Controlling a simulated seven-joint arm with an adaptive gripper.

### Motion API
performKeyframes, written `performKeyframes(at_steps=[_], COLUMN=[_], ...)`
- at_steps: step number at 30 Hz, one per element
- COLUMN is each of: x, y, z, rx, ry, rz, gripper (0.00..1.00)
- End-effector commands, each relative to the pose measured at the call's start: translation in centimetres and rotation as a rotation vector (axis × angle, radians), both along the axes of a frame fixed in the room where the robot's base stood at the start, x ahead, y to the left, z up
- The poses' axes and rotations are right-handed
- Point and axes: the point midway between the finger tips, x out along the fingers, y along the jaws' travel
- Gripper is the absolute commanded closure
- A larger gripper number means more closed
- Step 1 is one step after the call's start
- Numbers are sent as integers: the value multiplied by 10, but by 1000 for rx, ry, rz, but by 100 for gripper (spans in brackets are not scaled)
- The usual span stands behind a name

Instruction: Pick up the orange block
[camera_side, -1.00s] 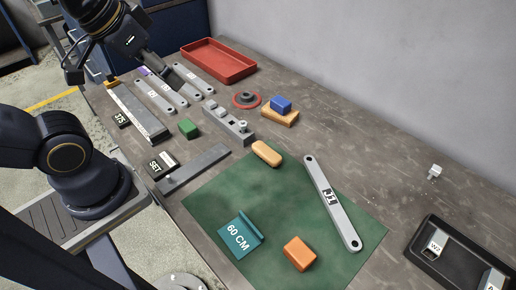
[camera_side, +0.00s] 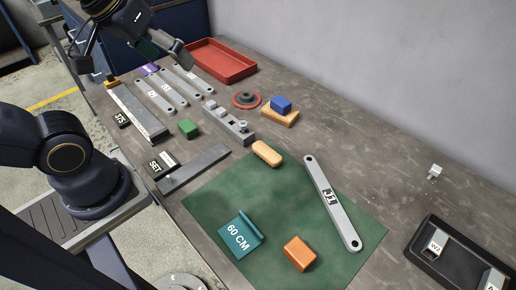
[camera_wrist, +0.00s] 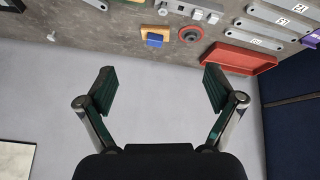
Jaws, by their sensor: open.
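The orange block (camera_side: 299,253) lies on the green mat (camera_side: 212,197) near its front edge in the side view. A second, lighter orange-tan rounded block (camera_side: 267,153) lies at the mat's far corner. My gripper (camera_side: 166,52) is high at the upper left of the side view, far from the orange block. In the wrist view my gripper (camera_wrist: 158,92) is open and empty, its two fingers wide apart over the grey wall. The orange block does not show in the wrist view.
A long bracket (camera_side: 331,203) and a teal "60 CM" piece (camera_side: 240,234) flank the orange block on the mat. A red tray (camera_side: 218,60), several grey brackets and a blue block (camera_side: 281,104) on a wooden piece lie farther back. A black tray (camera_side: 462,258) stands at the right.

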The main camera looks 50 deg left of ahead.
Motion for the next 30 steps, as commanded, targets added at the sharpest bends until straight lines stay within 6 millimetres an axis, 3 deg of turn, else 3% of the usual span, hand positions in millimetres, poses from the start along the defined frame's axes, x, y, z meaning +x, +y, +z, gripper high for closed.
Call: performKeyframes(at_steps=[3,8,13,15,18,21,25,30], x=[35,78,104,100,83,61,38,35], y=[-26,-85,-190,-235,-285,-315,-328,-329], z=[15,12,-26,-51,-87,-118,-142,-168], rx=[-65,-115,-107,-80,-27,27,73,77], ry=[43,137,288,350,425,483,526,527], rz=[57,61,-16,-68,-163,-243,-296,-303], gripper=[8,8,8,8,8,8,8,8])
